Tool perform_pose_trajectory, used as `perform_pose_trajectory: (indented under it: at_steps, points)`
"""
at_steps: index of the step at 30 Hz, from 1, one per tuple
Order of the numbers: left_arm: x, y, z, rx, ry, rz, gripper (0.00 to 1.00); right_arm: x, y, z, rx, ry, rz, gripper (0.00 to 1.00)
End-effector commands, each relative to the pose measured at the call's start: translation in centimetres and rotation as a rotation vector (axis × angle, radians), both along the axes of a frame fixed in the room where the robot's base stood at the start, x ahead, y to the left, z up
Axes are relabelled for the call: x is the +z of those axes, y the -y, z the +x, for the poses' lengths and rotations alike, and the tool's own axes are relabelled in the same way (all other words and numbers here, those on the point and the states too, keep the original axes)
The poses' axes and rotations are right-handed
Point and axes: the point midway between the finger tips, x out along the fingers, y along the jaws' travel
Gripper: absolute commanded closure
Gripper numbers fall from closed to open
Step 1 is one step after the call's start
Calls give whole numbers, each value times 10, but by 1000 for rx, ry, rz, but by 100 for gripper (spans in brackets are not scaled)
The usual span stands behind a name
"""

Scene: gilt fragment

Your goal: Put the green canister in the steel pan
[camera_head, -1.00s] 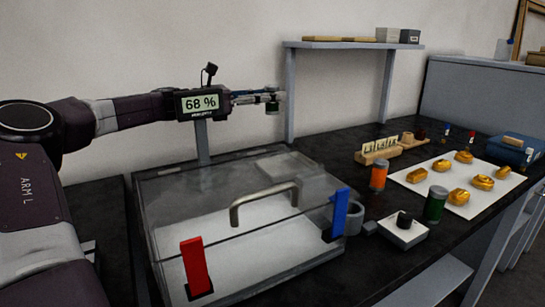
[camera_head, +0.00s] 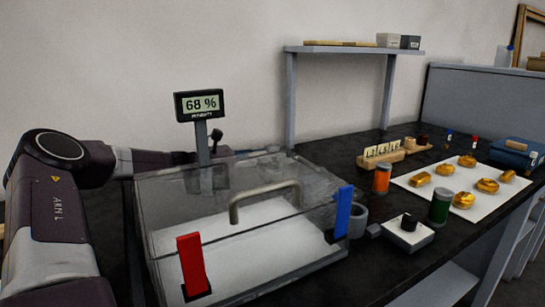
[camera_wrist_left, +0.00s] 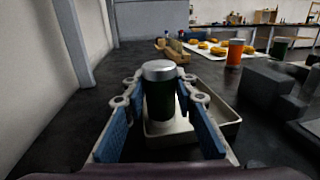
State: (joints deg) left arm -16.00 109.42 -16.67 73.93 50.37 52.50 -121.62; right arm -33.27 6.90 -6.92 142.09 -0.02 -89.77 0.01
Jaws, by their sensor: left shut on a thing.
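The green canister (camera_wrist_left: 161,98), dark green with a silver lid, is upright between the blue pads of my left gripper (camera_wrist_left: 160,88) in the left wrist view. The gripper is shut on it. The pale metal pan (camera_wrist_left: 229,126) lies below and around the canister's lower part in that view, mostly to its right. I cannot tell whether the canister touches the pan's floor. In the head view my left arm reaches behind the clear box, and the gripper and canister are not clearly seen. My right gripper is not in view.
A clear box (camera_head: 180,232) with a handle and red and blue clips stands in front of my left arm. A display (camera_head: 199,106) rises behind it. Another green canister (camera_head: 439,207) and an orange canister (camera_head: 381,181) stand right, near gilt pieces on a white sheet (camera_head: 415,186).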

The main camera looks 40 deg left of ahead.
Motion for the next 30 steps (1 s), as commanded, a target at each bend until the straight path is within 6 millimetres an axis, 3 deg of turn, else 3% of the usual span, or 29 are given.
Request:
perform_pose_trajectory:
  at_steps: [9, 10, 14, 25, 30]
  points:
    - [0, 0, 0, 0, 0, 0, 99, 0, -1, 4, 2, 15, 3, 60]
    - [0, 0, 0, 0, -1, 0, 72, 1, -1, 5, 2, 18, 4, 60]
    - [0, 0, 0, 0, -1, 0, 58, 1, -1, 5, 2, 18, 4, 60]
    - [1, 0, 0, 0, -1, 0, 57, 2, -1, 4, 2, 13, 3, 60]
    - [5, -6, -10, 2, 3, 1, 57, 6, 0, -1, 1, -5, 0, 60]
